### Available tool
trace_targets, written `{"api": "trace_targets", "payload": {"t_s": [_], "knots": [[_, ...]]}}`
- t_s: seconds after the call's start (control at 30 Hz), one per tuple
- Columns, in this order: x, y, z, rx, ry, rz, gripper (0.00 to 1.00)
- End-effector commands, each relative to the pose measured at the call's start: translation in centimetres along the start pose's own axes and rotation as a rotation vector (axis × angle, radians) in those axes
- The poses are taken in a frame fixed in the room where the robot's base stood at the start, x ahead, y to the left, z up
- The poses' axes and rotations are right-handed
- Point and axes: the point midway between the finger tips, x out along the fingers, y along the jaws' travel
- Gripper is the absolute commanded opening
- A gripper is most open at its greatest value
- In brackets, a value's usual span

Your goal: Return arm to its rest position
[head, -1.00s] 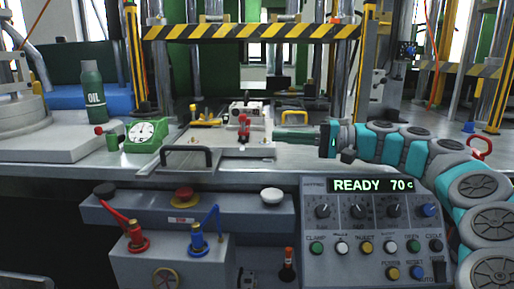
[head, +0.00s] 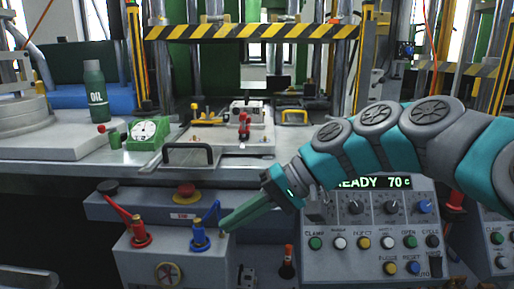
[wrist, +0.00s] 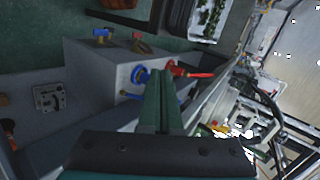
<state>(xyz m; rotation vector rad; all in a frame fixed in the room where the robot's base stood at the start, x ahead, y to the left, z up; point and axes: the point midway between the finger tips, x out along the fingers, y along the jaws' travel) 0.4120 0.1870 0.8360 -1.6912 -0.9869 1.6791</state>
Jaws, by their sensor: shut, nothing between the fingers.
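My gripper (head: 228,228) is shut and empty. In the head view my teal and grey arm comes in from the right, and the green fingers point down and left. The fingertips are close to the blue valve handle (head: 200,238) on the grey valve box (head: 135,262); I cannot tell whether they touch. In the wrist view the shut fingers (wrist: 160,80) stand up from the dark palm, next to the blue valve (wrist: 140,75) and the red valve handle (wrist: 190,72).
The control panel (head: 330,262) reads READY 70 c, partly behind my arm. A red valve handle (head: 138,235), a red button (head: 184,190), a black-handled plate (head: 190,160), a green gauge (head: 146,131) and an oil bottle (head: 95,92) are around. A striped barrier (head: 250,31) crosses the back.

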Motion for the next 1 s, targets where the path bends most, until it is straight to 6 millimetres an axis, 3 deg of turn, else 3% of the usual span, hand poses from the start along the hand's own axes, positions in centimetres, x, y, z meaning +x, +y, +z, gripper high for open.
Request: {"api": "trace_targets", "payload": {"t_s": [0.03, 0.23, 0.4, 0.5, 0.7, 1.0], "knots": [[1.1, 1.7, 2.5, -0.005, -0.020, 0.091, 0.00], [3.2, 10.8, 11.0, 0.023, -0.075, 0.446, 0.00], [1.9, 19.3, 18.0, 0.101, -0.117, 0.716, 0.00], [0.6, 22.8, 21.2, 0.148, -0.131, 0.826, 0.00], [-1.0, 26.1, 24.7, 0.204, -0.151, 0.929, 0.00], [-1.1, 26.3, 25.0, 0.208, -0.152, 0.937, 0.00]]}}
